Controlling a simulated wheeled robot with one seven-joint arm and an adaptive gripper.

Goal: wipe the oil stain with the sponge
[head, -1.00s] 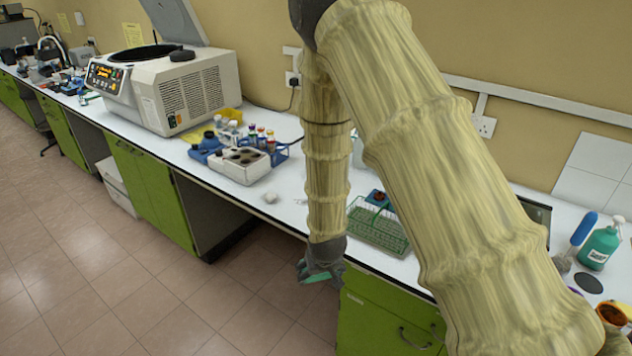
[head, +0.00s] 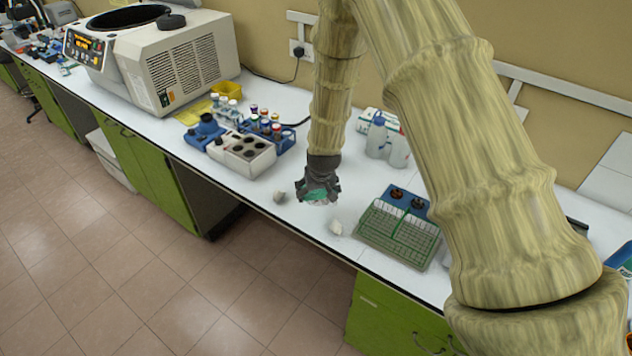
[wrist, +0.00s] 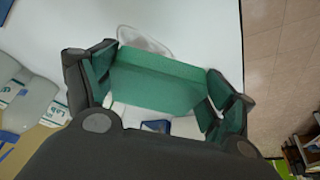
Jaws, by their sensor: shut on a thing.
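My gripper (head: 318,193) is shut on a green sponge (wrist: 158,80), gripping it by its two ends. In the head view the gripper points down over the white bench, near its front edge, left of the green rack. In the wrist view a pale grey, see-through patch (wrist: 146,40) lies on the white surface just beyond the sponge and is partly hidden by it. It may be the oil stain, but I cannot tell for sure. I cannot tell whether the sponge touches the bench.
A green wire rack (head: 397,238) is to the right, white bottles (head: 376,138) behind, and a block with dark wells (head: 241,153) to the left. A large centrifuge (head: 165,62) stands farther left.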

